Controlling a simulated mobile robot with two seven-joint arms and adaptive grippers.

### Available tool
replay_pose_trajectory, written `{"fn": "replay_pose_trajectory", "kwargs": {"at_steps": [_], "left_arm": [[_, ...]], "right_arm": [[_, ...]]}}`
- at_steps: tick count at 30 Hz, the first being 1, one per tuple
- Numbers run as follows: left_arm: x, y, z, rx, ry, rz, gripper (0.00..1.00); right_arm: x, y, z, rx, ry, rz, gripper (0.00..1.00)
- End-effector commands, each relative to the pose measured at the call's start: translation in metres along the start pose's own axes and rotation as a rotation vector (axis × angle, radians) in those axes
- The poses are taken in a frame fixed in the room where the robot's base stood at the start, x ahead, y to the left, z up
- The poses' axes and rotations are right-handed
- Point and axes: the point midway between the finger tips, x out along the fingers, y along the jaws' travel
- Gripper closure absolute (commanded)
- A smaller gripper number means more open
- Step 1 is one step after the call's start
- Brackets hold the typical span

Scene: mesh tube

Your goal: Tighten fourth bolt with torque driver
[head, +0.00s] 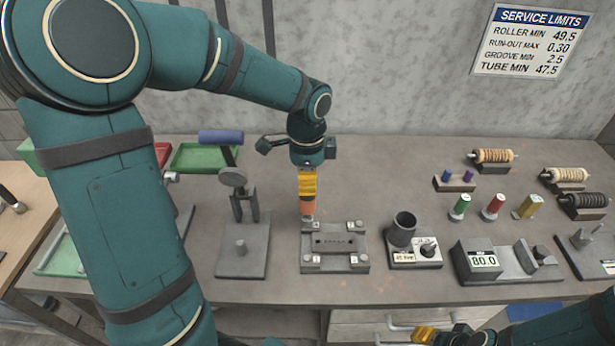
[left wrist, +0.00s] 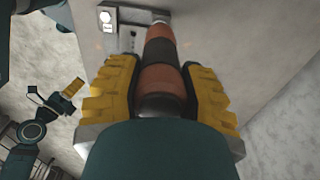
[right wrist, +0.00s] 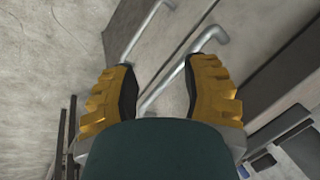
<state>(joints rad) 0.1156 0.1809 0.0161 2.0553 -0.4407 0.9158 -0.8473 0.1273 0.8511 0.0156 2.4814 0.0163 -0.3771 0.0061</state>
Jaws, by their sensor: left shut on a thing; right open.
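The torque driver (head: 308,208), orange and dark, stands roughly upright in my left gripper (head: 308,192). In the left wrist view the yellow fingers close on both sides of the driver (left wrist: 158,80). The grey bolted plate (head: 336,243) lies on the bench below. The driver's tip is at its far left corner and hides the bolt there; I cannot tell whether it is seated. Bolts show at the far right (head: 358,224), near left (head: 313,260) and near right corners. My right gripper (head: 426,334) is open and empty, low before the bench; its fingers (right wrist: 162,95) are apart.
A lever press (head: 242,235) stands left of the plate. A cup stand (head: 403,232) and a gauge reading 80.0 (head: 483,262) are to its right. Spools and rollers (head: 493,157) fill the right side. Drawer handles (right wrist: 185,65) lie beyond my right gripper.

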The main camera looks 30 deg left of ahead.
Motion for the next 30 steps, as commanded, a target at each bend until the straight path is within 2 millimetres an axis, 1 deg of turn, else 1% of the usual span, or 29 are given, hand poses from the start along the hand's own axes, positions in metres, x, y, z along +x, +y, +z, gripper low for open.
{"fn": "replay_pose_trajectory", "kwargs": {"at_steps": [30], "left_arm": [[0.0038,-0.0001,-0.0002,0.000,0.000,-0.001,1.00]], "right_arm": [[-0.0033,-0.0012,-0.0004,0.000,0.000,0.000,0.53]]}}
